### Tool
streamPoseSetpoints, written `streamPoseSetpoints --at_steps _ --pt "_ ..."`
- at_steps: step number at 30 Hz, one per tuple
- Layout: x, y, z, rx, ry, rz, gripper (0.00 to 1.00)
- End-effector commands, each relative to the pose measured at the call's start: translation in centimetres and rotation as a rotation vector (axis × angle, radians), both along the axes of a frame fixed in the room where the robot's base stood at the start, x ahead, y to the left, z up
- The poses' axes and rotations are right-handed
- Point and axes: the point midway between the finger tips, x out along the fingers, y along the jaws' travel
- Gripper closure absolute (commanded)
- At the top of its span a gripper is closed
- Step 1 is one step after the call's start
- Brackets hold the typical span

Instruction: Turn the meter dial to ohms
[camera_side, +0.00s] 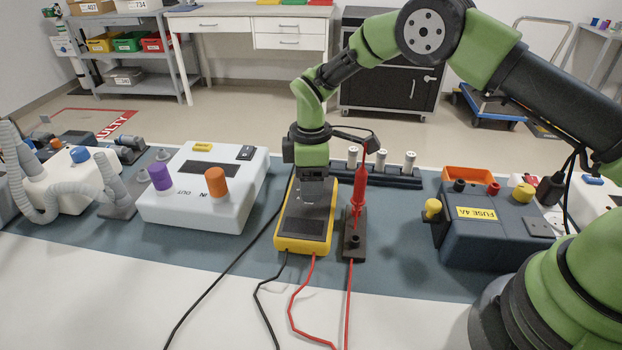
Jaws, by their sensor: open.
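The yellow-edged meter (303,245) with a dark face lies on the blue-grey mat at the centre. My gripper (314,192) points down over the far half of the meter. Its jaws are open, but the fingers are hard to make out against the dark face. The dial is hidden, so I cannot tell where it is set or whether the fingers touch it. A red test probe (359,190) stands upright in a dark holder (354,246) just right of the meter. A red and a black lead run from the meter's near end.
A white ventilator box (205,205) with purple and orange ports stands to the left. A dark fuse box (497,235) stands to the right. A black rack (395,178) with several white-topped pieces is behind the probe. The white bench front is clear except for leads.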

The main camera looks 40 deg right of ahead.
Motion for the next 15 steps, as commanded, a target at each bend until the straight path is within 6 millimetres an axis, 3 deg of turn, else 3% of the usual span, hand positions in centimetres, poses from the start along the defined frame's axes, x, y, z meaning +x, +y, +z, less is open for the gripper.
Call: streamPoseSetpoints --at_steps 8,15 --pt "0.01 0.01 -0.17 0.001 -0.001 0.000 0.42" --pt "0.00 0.00 -0.14 0.000 0.000 0.000 0.91"
